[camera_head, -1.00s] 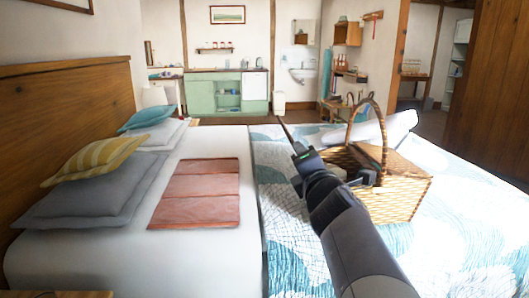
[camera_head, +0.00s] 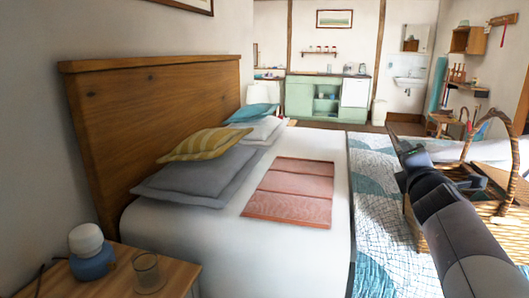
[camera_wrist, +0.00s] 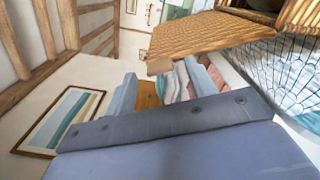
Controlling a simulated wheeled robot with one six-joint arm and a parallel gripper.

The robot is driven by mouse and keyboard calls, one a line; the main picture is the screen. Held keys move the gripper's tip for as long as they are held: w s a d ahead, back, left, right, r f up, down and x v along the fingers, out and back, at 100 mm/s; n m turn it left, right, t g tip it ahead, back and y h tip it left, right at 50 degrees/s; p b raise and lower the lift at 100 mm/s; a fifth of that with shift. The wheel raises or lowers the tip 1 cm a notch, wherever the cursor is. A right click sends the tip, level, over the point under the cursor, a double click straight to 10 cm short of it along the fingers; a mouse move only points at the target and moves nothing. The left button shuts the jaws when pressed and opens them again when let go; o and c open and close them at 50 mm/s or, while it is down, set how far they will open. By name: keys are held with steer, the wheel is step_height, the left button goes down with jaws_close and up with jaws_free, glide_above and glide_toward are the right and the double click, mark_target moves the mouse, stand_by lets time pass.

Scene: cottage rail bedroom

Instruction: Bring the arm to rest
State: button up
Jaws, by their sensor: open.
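My arm reaches up from the lower right of the head view, and my gripper (camera_head: 397,148) is at its far end, over the patterned quilt. In the wrist view, my gripper (camera_wrist: 163,84) shows two pale blue fingers standing apart with nothing held between them. A wicker basket (camera_head: 507,187) with a tall handle stands on the quilt to the right of the arm, partly hidden by it. Its woven side (camera_wrist: 205,38) shows close beyond the fingers in the wrist view. I cannot tell whether the arm touches the basket.
The bed (camera_head: 190,243) has a wooden headboard (camera_head: 150,120), grey, yellow and teal pillows, and a folded pink cloth (camera_head: 291,190). A bedside table (camera_head: 110,278) at lower left holds a blue jar (camera_head: 91,262) and a glass (camera_head: 147,273). A green kitchen unit (camera_head: 314,97) stands far back.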

steer(key=shift+w+d+r+p, duration=0.15)
steer(key=shift+w+d+p, duration=0.2)
steer(key=shift+d, duration=0.1)
